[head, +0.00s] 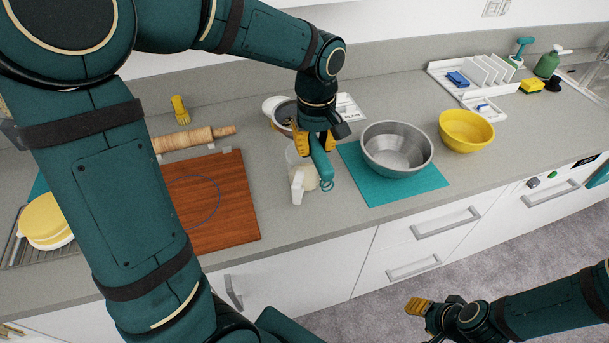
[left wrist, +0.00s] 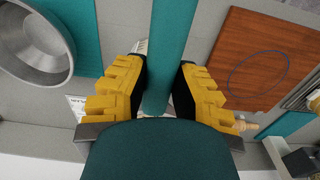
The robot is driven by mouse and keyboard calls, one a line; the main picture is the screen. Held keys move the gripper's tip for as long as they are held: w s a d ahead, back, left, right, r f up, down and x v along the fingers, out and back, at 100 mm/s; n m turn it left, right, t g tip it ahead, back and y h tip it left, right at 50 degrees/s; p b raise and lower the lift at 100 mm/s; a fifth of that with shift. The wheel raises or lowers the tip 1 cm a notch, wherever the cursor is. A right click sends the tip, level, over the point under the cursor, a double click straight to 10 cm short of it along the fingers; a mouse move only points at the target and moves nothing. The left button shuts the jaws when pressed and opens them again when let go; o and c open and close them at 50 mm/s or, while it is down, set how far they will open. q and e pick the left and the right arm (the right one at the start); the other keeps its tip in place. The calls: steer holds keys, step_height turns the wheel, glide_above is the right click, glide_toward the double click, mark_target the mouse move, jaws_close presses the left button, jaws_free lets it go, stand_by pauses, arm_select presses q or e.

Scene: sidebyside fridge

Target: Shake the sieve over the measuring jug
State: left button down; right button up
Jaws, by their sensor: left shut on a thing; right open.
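My left gripper (head: 318,142) is shut on the teal handle of the sieve (head: 321,162), whose looped end points down toward the counter's front. The handle also runs between the yellow fingers of the left gripper (left wrist: 157,90) in the left wrist view (left wrist: 168,40). The sieve's basket is not clearly visible; a round, dark-centred shape (head: 284,114) shows behind the gripper, and I cannot tell whether it is the basket. The clear measuring jug (head: 300,178), with a pale handle and pale contents, stands upright just left of the sieve handle. My right gripper (head: 418,306) is open and empty, low over the floor.
A steel bowl (head: 397,150) stands on a teal mat (head: 375,190) right of the jug. A yellow bowl (head: 466,131) is farther right. A wooden board (head: 235,205) and a rolling pin (head: 195,139) lie to the left. A white rack (head: 470,80) stands at the back right.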

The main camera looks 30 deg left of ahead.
arm_select(q)
steer(key=d, duration=0.3)
steer(key=shift+d, duration=0.3)
steer(key=shift+a, duration=0.1)
step_height(320, 180, up, 6)
steer(key=p, duration=0.4)
steer(key=shift+p, duration=0.4)
